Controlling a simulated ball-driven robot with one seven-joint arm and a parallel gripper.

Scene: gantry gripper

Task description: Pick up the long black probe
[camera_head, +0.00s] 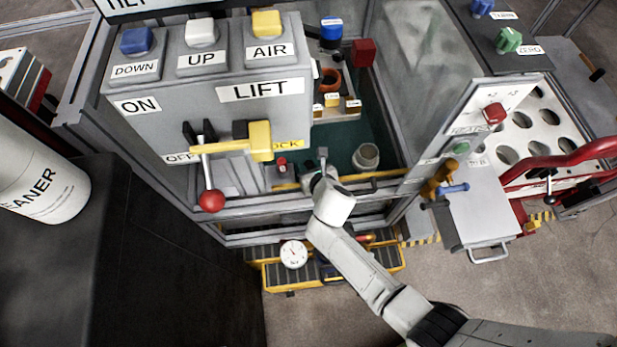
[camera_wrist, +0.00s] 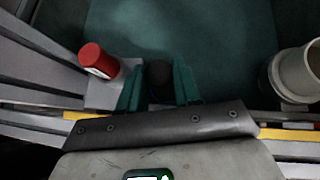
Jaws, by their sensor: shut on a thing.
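My gripper (camera_wrist: 158,84) shows in the wrist view with two green fingers. It is shut on a dark, round-ended thing between them, which looks like the end of the long black probe (camera_wrist: 159,73). Only that end shows; its length is hidden or lost against the dark surroundings. In the head view my gripper (camera_head: 322,162) reaches into the framed cabinet at its front edge. The probe cannot be made out there.
A red-topped cylinder (camera_wrist: 97,60) stands close left of my fingers, and a pale cup (camera_wrist: 295,72) stands to the right. The cabinet's front rail (camera_head: 370,190) runs under my wrist. The lift control box (camera_head: 225,110) is on the left.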

